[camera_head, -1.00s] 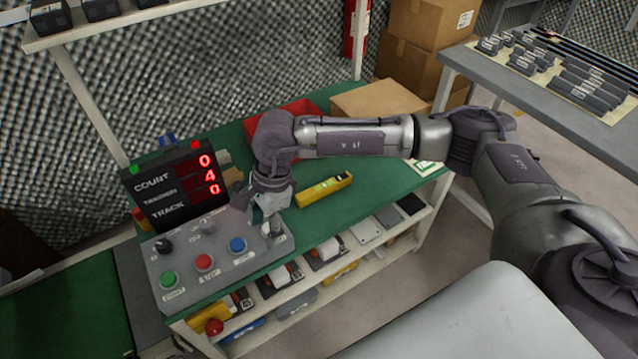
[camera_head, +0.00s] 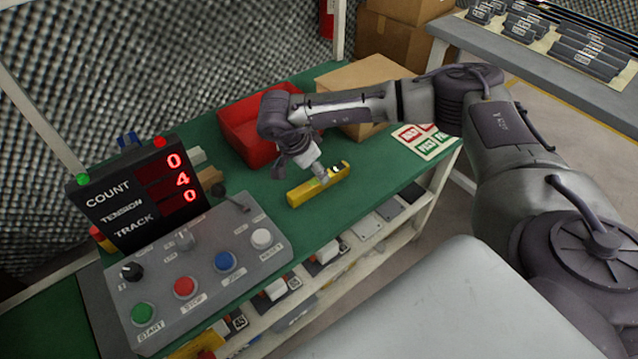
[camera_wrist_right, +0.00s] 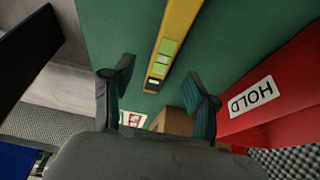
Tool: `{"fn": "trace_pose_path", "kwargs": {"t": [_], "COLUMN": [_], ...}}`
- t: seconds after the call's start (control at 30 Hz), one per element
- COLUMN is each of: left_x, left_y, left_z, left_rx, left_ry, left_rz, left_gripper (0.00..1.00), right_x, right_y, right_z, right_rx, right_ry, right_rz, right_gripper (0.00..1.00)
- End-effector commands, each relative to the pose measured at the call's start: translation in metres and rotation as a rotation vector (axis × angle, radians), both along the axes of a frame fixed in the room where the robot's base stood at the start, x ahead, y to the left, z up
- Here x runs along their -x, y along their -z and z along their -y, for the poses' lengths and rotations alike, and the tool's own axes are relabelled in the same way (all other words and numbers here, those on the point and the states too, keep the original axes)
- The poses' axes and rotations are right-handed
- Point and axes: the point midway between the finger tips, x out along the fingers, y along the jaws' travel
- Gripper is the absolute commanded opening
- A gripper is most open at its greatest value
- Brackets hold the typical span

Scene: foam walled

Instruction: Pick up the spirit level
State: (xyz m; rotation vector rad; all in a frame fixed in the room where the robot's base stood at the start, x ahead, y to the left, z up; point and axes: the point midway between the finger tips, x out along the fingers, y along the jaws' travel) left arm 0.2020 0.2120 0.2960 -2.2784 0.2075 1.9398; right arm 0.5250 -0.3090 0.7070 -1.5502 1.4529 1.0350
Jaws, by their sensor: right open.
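The yellow spirit level (camera_head: 308,191) lies on the green bench top in the head view, with its right part partly behind my right gripper. My right gripper (camera_head: 326,181) is just above it, pointing down. In the right wrist view the level (camera_wrist_right: 175,40) runs from the top edge down to between the two open fingers (camera_wrist_right: 158,92), with pale green vials showing on it. The fingers stand apart on either side, and nothing is held. Whether they touch the level I cannot tell. My left gripper is not in view.
A red bin (camera_head: 238,130) labelled HOLD in the wrist view (camera_wrist_right: 290,85) stands behind the level. A cardboard box (camera_head: 365,78) is at the back right. The control panel (camera_head: 200,265) and count display (camera_head: 140,192) stand to the left.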

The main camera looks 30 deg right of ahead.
Motion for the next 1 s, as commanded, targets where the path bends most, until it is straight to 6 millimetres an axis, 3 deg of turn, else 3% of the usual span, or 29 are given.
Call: {"fn": "trace_pose_path", "kwargs": {"t": [0.17,0.47,0.77,1.0], "left_x": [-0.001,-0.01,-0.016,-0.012], "left_y": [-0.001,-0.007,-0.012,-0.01], "left_z": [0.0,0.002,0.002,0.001], "left_rx": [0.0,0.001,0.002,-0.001], "left_ry": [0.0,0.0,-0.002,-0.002], "left_rz": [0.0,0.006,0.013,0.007], "left_gripper": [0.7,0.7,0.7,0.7], "right_x": [0.0,-0.004,-0.004,-0.004], "right_y": [0.012,0.052,0.056,0.056], "right_z": [0.003,0.014,0.016,0.016], "right_rx": [0.0,-0.001,-0.001,-0.001], "right_ry": [0.0,-0.001,-0.001,-0.001], "right_rz": [-0.002,-0.001,0.0,0.0], "right_gripper": [0.58,0.58,0.58,0.2]}}
